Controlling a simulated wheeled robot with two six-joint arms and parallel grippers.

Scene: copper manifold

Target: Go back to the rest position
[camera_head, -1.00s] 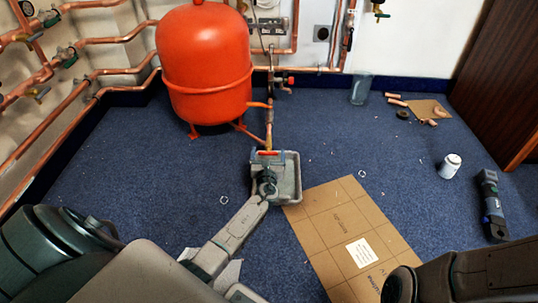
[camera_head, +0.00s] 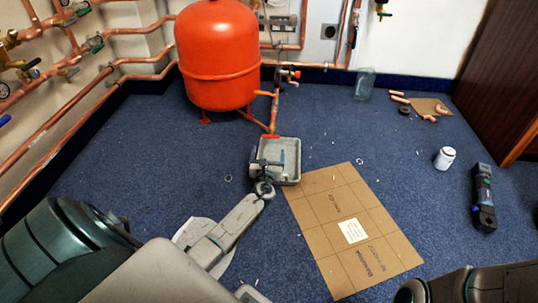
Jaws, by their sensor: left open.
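My left gripper (camera_head: 268,168) is at the left edge of a grey tray (camera_head: 291,178) on the blue carpet, below the copper pipe of the red tank. It is open, and I see nothing held in it. Its arm comes in from the lower left. Part of my right arm (camera_head: 470,288) shows at the lower right corner; its gripper is not in view.
A red tank (camera_head: 217,55) stands behind the tray. A flat cardboard sheet (camera_head: 325,215) lies right of it. A white can (camera_head: 444,158), a dark tool (camera_head: 484,195), a clear cup (camera_head: 365,84) and copper fittings (camera_head: 430,117) are at the right. Copper pipes (camera_head: 60,125) line the left wall.

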